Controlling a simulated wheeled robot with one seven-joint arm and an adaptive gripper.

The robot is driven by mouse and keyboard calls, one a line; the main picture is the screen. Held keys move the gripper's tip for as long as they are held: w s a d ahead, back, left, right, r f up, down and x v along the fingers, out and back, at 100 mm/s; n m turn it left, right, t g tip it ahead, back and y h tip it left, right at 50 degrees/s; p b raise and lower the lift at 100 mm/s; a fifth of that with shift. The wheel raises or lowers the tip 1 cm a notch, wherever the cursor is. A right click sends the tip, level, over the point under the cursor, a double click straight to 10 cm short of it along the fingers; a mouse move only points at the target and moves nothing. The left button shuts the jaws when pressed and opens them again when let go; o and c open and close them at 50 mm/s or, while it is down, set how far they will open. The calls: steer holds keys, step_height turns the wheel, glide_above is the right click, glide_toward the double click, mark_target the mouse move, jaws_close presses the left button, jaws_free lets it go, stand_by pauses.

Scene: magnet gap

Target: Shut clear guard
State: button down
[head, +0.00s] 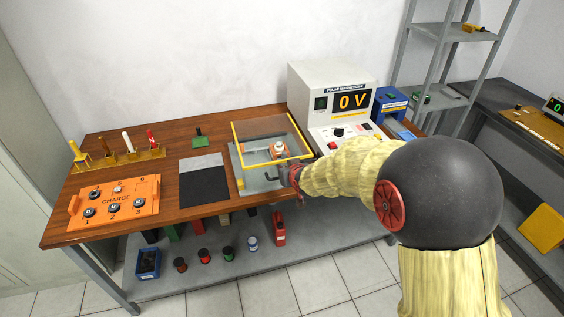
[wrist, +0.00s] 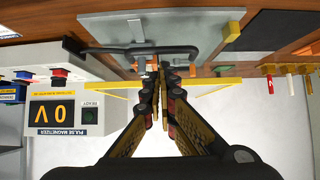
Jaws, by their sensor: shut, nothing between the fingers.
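The clear guard (head: 262,140) is a see-through panel with a yellow frame above the grey fixture plate (head: 236,160) on the bench. It looks tilted up off the plate; its exact angle is hard to tell. In the wrist view its yellow edge (wrist: 220,82) runs across behind my fingers. An orange-and-white part (head: 279,148) shows through the panel. My gripper (head: 287,175) is shut and empty at the front right of the fixture. In the wrist view my fingertips (wrist: 159,64) are close to a dark bent bar (wrist: 125,50); contact is unclear.
The pulse magnetizer (head: 325,95), reading 0 V, stands behind right. An orange CHARGE tray (head: 116,202) and a yellow rack (head: 120,160) are at the left. A dark-and-grey mat (head: 204,185) lies left of the fixture. A shelf with several small containers is below.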

steer(key=shift+s+d+f+b, duration=0.1)
steer(key=shift+s+f+b, duration=0.2)
steer(key=shift+f, duration=0.5)
steer(key=shift+s+a+f+b, duration=0.15)
steer(key=shift+f+b, duration=0.25)
steer(key=shift+f, duration=0.35)
steer(key=shift+s+d+f+b, duration=0.2)
steer(key=shift+f+b, duration=0.15)
steer(key=shift+f, duration=0.45)
